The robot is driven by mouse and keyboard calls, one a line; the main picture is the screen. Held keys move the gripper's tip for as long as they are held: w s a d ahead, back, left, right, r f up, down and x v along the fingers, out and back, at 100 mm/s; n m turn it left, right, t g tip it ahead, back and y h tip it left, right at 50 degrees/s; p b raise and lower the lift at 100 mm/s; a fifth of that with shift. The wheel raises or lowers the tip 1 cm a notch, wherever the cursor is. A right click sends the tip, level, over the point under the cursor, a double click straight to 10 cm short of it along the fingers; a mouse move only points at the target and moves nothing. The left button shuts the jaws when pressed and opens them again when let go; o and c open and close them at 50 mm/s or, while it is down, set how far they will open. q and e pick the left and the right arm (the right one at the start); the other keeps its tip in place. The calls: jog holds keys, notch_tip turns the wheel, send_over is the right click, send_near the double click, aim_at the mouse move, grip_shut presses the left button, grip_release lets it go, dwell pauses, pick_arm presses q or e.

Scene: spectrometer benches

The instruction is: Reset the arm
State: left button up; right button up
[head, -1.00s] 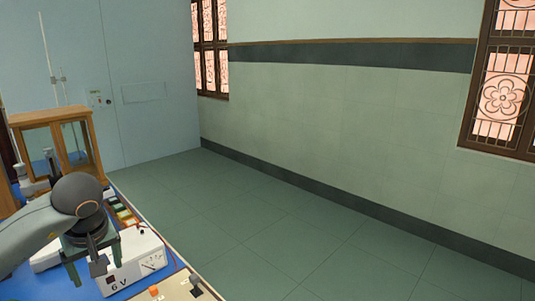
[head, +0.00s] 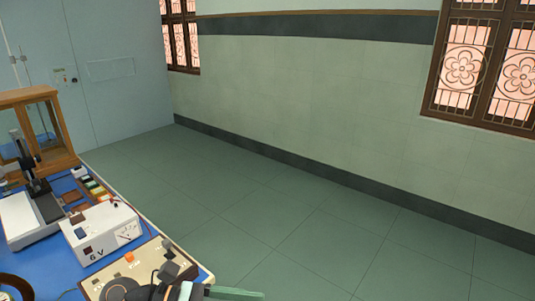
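Part of my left arm shows at the bottom edge, low over the near end of the bench. A green finger of my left gripper (head: 236,293) sticks out to the right, past the bench edge. The rest of the gripper is cut off or hidden, so I cannot tell if it is open or shut. Nothing held can be seen. My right gripper is not in view.
The blue bench top (head: 50,272) holds a white 6 V box (head: 103,235), a beige panel (head: 140,262), a white instrument with a black stand (head: 28,218) and a wooden glass case (head: 62,150). Green floor (head: 260,215) lies clear to the right, up to the wall.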

pick_arm(q)
jog(key=w+a+f+n+t+y+p, duration=0.1)
jog(key=w+a+f+n+t+y, duration=0.2)
jog(key=n+t, duration=0.95)
jog(key=w+a+f+n+t+y, duration=0.1)
jog(key=a+f+n+t+y, duration=0.35)
jog(key=n, duration=1.65)
jog(key=s+a+f+n+g+y, duration=0.2)
jog(key=s+f+n+g+y, duration=0.1)
jog(key=s+f+n, duration=0.4)
jog(key=s+a+f+n+g+y, duration=0.3)
jog(key=s+f+n+g, duration=0.2)
jog(key=s+f+n, duration=0.3)
notch_tip(320, 180, down, 4)
jog(key=shift+a+f+n+p, duration=0.2)
jog(key=shift+a+n+p, duration=0.2)
jog(key=shift+n, duration=0.25)
jog(key=shift+w, duration=0.1)
